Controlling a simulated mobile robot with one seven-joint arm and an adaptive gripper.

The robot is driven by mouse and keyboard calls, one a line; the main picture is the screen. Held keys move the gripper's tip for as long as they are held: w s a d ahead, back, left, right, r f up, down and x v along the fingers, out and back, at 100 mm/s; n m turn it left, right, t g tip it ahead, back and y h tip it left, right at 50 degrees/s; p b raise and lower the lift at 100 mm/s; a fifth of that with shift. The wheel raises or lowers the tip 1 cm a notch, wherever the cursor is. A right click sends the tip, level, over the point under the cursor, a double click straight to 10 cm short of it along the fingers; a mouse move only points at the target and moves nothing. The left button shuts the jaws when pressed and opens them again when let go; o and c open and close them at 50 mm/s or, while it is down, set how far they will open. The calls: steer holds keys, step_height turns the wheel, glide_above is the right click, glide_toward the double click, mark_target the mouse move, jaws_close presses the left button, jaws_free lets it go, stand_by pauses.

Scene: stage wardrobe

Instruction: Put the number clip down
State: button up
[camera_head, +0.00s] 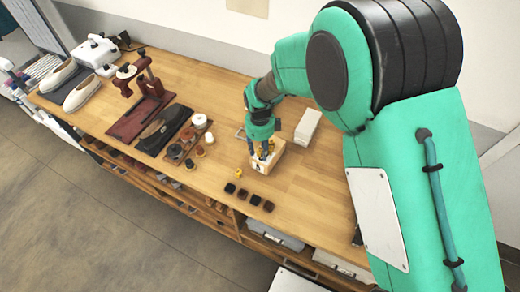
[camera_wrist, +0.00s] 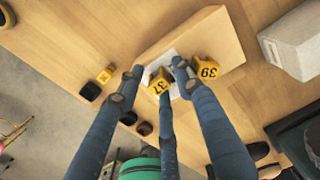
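The yellow number clip marked 37 (camera_wrist: 160,80) stands between my fingertips over a light wooden block (camera_wrist: 217,38) with a white face. My gripper (camera_wrist: 160,72) is spread, with a gap visible between its left finger and clip 37; its middle finger is close to the clip. A second yellow clip, marked 39 (camera_wrist: 206,68), is at the block just outside my right finger. A third yellow clip (camera_wrist: 104,75) lies on the table to the left. In the head view my gripper (camera_head: 263,150) is down at the wooden block (camera_head: 268,164), and the clips there are partly hidden.
The wooden table (camera_head: 225,95) holds a white box (camera_head: 307,127) behind the block and several small dark pieces (camera_head: 249,199) in front. Jars, a dark red stand (camera_head: 140,110) and pale shoes (camera_head: 80,92) stand to the left.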

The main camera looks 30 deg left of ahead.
mark_target(260, 150)
steer(key=shift+r, duration=0.1)
step_height(260, 150, up, 12)
steer(key=p, duration=0.1)
stand_by(0.6)
stand_by(0.6)
